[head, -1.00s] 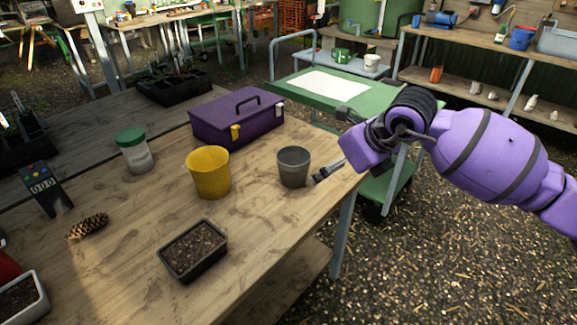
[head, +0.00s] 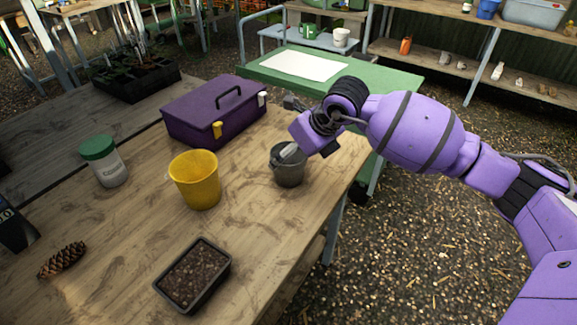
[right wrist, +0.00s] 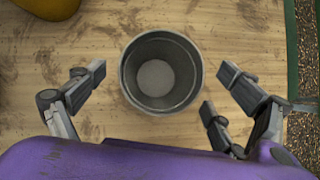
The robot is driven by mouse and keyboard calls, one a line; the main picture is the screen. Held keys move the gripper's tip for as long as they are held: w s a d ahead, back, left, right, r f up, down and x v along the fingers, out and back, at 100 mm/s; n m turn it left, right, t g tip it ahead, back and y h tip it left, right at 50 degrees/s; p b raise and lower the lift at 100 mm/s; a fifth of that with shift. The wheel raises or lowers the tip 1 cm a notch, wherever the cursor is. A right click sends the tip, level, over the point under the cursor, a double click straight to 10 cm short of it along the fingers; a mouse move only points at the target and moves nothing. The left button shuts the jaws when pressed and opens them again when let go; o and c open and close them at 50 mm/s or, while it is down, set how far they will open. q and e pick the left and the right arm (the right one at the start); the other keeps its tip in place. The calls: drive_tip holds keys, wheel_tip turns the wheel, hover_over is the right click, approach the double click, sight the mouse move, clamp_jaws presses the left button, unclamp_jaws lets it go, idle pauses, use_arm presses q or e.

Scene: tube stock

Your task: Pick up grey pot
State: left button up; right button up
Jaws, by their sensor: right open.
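The grey pot (head: 289,174) stands upright and empty on the wooden table, near its right edge. My right gripper (head: 287,152) is over the pot in the head view, with its fingers partly hiding the rim. In the right wrist view the pot (right wrist: 158,78) is seen from above. The open fingers of the gripper (right wrist: 155,88) spread to its left and right, with gaps between them and the pot wall. Nothing is held. My left gripper is not in view.
A yellow pot (head: 195,182) stands left of the grey pot, and a purple toolbox (head: 210,110) behind it. A black soil tray (head: 193,276), a green-lidded jar (head: 104,163) and a pine cone (head: 62,260) also occupy the table. Bare wood (head: 255,215) lies in front of the grey pot.

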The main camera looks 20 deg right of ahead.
drive_tip(key=x, duration=0.2)
drive_tip(key=shift+w+a+f, duration=0.1)
drive_tip(key=shift+w+f, duration=0.1)
drive_tip(key=c, duration=1.2)
